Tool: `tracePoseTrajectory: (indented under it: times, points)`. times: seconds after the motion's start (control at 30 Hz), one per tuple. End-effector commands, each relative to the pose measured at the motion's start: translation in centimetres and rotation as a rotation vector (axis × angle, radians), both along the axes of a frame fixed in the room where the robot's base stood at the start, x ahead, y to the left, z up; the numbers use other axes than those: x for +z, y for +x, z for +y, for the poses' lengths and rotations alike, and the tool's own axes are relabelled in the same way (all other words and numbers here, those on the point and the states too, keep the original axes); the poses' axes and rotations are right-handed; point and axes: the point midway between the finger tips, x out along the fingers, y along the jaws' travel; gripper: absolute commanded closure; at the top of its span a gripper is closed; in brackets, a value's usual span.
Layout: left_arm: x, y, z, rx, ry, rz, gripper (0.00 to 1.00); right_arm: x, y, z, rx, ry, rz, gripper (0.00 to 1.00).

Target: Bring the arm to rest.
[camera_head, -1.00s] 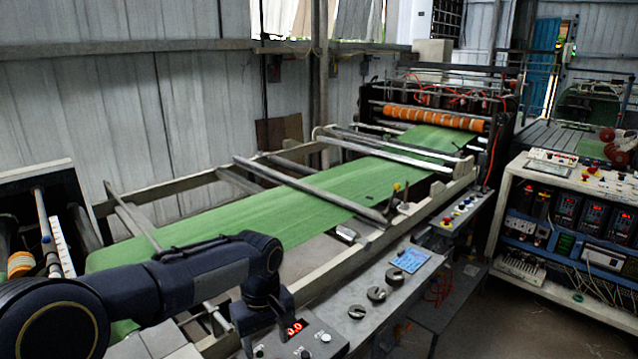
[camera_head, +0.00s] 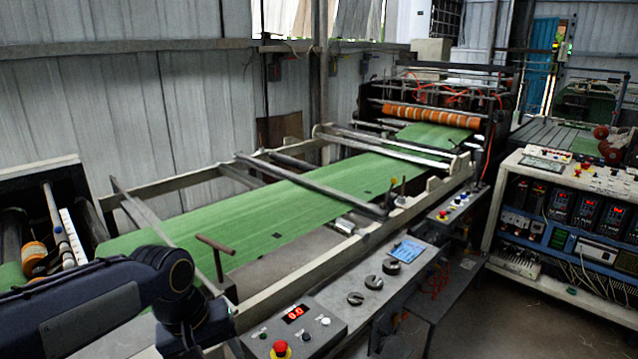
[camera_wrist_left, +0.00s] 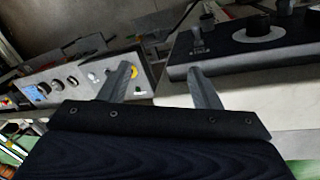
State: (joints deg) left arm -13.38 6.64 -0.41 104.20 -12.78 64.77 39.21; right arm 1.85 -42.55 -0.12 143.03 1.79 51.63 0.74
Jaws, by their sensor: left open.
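My left arm comes in from the lower left in the head view, in front of the near end of the machine; its gripper is out of sight there, below the dark wrist. In the left wrist view my left gripper (camera_wrist_left: 158,80) has its two fingers spread wide with nothing between them. Beyond the fingers lie a control panel (camera_head: 290,325) with a red display and a red stop button, and, in the wrist view, a dark box with a knob (camera_wrist_left: 257,33). My right gripper is in neither view.
The green woven web (camera_head: 270,225) runs along the machine frame to orange-banded rollers (camera_head: 432,116). A brown T-shaped handle (camera_head: 216,246) stands near the arm. A white control cabinet (camera_head: 567,175) stands at right. Floor (camera_head: 520,320) between is clear.

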Motion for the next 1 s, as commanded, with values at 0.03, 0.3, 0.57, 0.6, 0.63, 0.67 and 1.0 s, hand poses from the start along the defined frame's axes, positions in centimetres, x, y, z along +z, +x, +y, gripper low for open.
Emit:
tracePoseTrajectory:
  times: [0.03,0.3,0.57,0.6,0.63,0.67,1.0]
  points:
    - [0.5,-1.6,1.0,-0.015,-0.017,-0.031,0.43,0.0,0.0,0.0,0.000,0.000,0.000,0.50]
    - [0.4,-10.8,3.6,-0.149,-0.080,-0.237,0.43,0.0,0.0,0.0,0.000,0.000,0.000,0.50]
    - [-1.4,-15.7,3.5,-0.225,-0.072,-0.378,0.43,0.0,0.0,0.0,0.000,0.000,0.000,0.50]
    - [-1.7,-16.3,3.4,-0.234,-0.069,-0.395,0.43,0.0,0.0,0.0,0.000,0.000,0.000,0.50]
    - [-2.0,-16.7,3.3,-0.241,-0.066,-0.409,0.43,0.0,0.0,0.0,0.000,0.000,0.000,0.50]
    - [-2.2,-17.0,3.3,-0.246,-0.064,-0.424,0.43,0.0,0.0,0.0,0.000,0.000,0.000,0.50]
    - [-9.4,-17.5,3.1,-0.231,-0.075,-0.432,0.43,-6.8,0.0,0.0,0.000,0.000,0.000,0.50]
